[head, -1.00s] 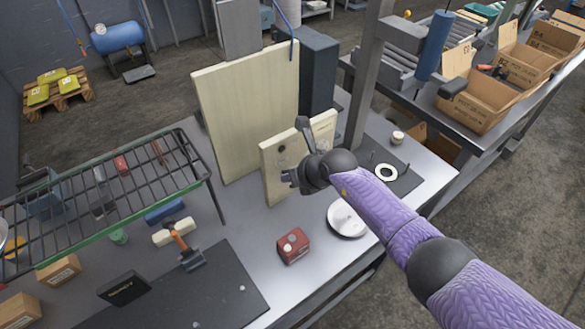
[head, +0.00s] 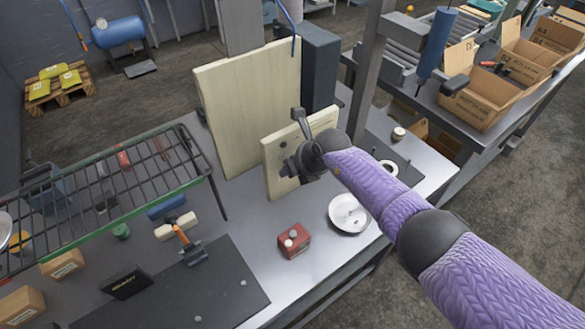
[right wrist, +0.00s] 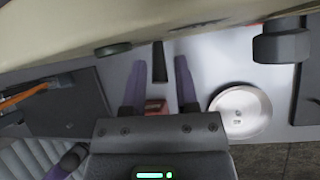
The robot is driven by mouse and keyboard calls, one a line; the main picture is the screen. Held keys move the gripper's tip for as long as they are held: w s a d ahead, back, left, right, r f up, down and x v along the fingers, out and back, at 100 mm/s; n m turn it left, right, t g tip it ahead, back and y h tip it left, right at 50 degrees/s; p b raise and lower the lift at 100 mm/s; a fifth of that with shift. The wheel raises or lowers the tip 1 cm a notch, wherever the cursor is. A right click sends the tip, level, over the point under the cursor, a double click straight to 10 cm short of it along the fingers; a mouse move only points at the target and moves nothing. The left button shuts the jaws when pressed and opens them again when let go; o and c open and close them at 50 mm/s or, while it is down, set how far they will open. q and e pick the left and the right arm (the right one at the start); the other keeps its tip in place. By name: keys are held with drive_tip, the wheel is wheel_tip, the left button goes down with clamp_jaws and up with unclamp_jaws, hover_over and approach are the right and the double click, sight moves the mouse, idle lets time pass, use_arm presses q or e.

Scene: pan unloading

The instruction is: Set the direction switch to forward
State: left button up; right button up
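A small cream panel (head: 272,160) stands upright on the table in the head view. My right gripper (head: 287,168) is in front of it and hides part of its face. In the right wrist view the panel (right wrist: 60,30) spans the top, with a dark green round button (right wrist: 113,49) and a dark block-like knob (right wrist: 281,44) on the right. A short dark lever (right wrist: 159,62), probably the direction switch, juts from the panel between the two spread fingers of my right gripper (right wrist: 161,75). Contact cannot be told. The switch markings are unreadable. My left gripper is out of view.
A larger cream board (head: 235,115) stands behind the panel. A red box (head: 294,241) and a white round dish (head: 348,213) lie in front on the table. A green-edged wire rack (head: 110,200) and a hammer (head: 190,248) are at left.

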drive_tip(key=shift+o, duration=0.6)
drive_tip(key=shift+r, duration=0.2)
drive_tip(key=p+v, duration=0.4)
drive_tip(key=v, duration=0.5)
drive_tip(key=shift+s+d+r+p, duration=0.15)
drive_tip(key=shift+r+p, duration=0.05)
drive_tip(key=shift+p, duration=0.15)
